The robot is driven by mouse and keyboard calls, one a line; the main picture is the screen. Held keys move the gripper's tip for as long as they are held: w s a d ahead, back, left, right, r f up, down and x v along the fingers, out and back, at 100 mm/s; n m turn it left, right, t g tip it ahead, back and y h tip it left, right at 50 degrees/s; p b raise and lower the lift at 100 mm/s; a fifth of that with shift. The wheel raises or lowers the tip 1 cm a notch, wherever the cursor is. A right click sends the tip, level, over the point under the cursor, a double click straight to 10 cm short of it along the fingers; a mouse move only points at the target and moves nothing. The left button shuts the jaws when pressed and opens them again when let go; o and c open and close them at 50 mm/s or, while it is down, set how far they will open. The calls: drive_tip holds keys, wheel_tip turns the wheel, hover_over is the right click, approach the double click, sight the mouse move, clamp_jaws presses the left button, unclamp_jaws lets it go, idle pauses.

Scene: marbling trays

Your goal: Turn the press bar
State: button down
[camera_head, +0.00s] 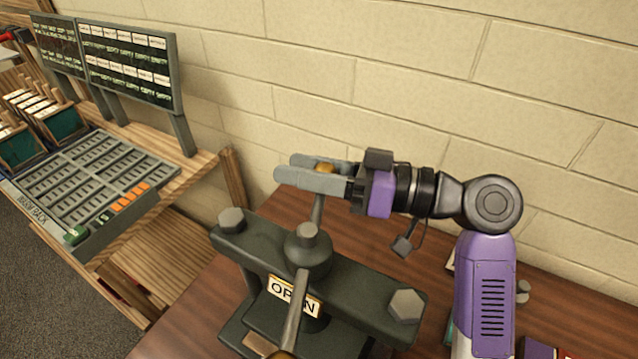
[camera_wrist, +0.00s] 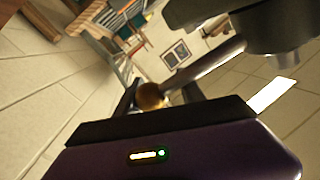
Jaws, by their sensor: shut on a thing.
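The press (camera_head: 350,275) is a dark green-grey frame with large hex bolts, standing on the brown wooden table. A central hub (camera_head: 308,250) carries the steel press bar (camera_head: 297,305), which runs from the near side to the far side. A sign reading "OPEN", partly covered by the bar, hangs on the front. My gripper (camera_head: 318,175) is shut on the far end of the press bar, at its brass knob (camera_head: 325,168). In the wrist view the brass knob (camera_wrist: 151,96) sits between the fingers, with the bar (camera_wrist: 205,65) leading up right to the dark hub.
A rack (camera_head: 85,180) with grey slots and orange and green pieces stands on a wooden bench at left. Dark boards (camera_head: 125,60) stand behind it. A pale block wall (camera_head: 420,70) rises close behind my gripper.

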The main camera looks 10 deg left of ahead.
drive_tip(key=shift+s+a+f+n+g+h+b, duration=0.1)
drive_tip(key=shift+s+a+f+n+g+b, duration=0.2)
drive_tip(key=shift+a+n+g+b, duration=0.55)
drive_tip(key=shift+s+a+f+n+g+h+b, duration=0.1)
drive_tip(key=shift+s+a+n+g+b, duration=0.35)
drive_tip(key=shift+g, duration=0.65)
drive_tip(key=shift+s+a+f+n+g+h+b, duration=0.1)
drive_tip(key=shift+s+a+f+n+g+b, duration=0.15)
drive_tip(key=shift+a+n+g+b, duration=0.6)
drive_tip(key=shift+d+r+m, duration=0.1)
drive_tip(key=shift+m, duration=0.15)
drive_tip(key=c, duration=0.7)
unclamp_jaws()
drive_tip(key=shift+r, duration=0.1)
